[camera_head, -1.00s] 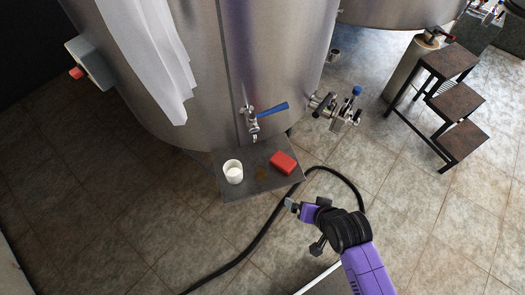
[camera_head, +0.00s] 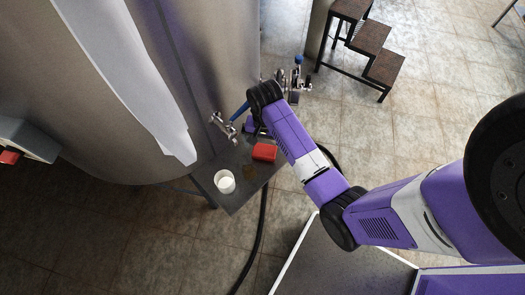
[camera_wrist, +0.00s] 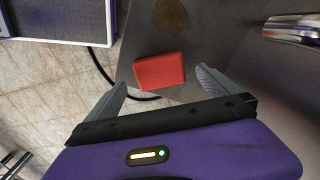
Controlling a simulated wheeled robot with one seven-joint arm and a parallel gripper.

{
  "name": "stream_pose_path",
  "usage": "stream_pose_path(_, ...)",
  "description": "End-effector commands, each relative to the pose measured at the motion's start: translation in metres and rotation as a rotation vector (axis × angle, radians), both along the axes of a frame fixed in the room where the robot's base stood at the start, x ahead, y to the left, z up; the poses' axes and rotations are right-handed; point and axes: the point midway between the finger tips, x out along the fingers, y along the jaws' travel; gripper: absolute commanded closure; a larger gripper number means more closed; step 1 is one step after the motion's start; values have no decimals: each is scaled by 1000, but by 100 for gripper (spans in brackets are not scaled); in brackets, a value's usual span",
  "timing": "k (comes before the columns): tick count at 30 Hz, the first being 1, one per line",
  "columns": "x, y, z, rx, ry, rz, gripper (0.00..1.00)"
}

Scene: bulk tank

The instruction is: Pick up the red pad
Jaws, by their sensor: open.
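The red pad (camera_head: 264,152) lies on the dark grey shelf (camera_head: 234,198) in front of the steel tank. In the wrist view the red pad (camera_wrist: 160,71) lies near the shelf's edge, beyond and between the open fingers of my gripper (camera_wrist: 163,88). The fingers appear apart from it, with nothing held. In the head view my arm reaches in from the right, and its wrist hides most of my gripper beside the tap, just behind the pad.
A white cup (camera_head: 225,182) stands on the shelf left of the pad, with a brown stain (camera_head: 249,172) between them. A tap with a blue handle (camera_head: 239,112) juts from the tank (camera_head: 110,90) above the shelf. A black hose (camera_head: 264,225) runs along the floor.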

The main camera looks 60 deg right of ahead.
Motion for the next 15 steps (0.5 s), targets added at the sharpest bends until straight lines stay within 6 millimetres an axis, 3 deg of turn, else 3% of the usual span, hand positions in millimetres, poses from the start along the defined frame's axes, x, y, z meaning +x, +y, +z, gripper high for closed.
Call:
stream_pose_path(7, -1, 0, -37, 2, 2, 0, 0)
stream_pose_path(15, 0, 0, -45, -1, -1, 1, 0)
